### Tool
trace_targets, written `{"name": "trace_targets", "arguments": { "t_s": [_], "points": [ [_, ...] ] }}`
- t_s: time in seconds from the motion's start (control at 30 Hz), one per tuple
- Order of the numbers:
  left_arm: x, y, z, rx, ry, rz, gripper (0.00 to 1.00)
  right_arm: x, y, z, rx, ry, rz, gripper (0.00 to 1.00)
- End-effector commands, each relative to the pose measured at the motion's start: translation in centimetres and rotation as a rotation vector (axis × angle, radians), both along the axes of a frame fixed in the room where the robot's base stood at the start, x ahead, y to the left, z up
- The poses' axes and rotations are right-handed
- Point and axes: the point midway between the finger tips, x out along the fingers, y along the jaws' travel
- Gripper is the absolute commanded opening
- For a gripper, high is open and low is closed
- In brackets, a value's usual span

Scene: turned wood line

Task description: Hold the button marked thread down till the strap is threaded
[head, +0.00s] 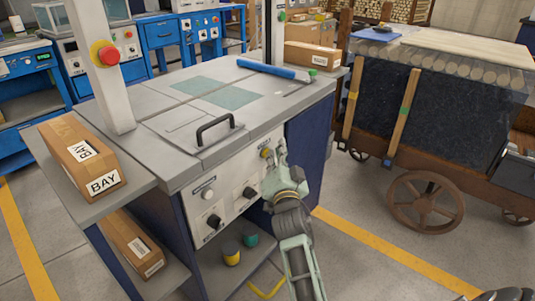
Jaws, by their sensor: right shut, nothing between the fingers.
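A strapping machine (225,110) with a grey top stands in the middle. Its white front panel (231,200) carries a yellow button (266,152), a white button (207,193) and black knobs (214,221). The lettering is too small to read, so I cannot tell which button is marked thread. My right gripper (281,152) is shut and empty, with its tips at the panel's right end, just right of the yellow button. I cannot tell whether they touch the panel. No strap can be made out. My left gripper is not in view.
A red stop button (104,54) sits on the machine's white post. A box marked BAY (80,160) lies on the left side shelf. A black handle (215,129) rises from the top. A wooden wheeled cart (430,170) stands at right, with open floor before it.

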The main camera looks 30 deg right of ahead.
Motion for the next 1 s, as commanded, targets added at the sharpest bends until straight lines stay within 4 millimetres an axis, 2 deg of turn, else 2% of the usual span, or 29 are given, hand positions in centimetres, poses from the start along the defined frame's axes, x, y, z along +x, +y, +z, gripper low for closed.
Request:
{"name": "trace_targets", "arguments": {
  "t_s": [0.63,1.0],
  "points": [
    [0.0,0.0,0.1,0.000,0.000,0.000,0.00,-0.1,0.0,0.0,0.000,0.001,0.001,0.00],
    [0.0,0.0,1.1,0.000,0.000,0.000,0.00,-1.5,-0.6,0.0,0.000,0.001,0.001,0.00]
  ]
}}
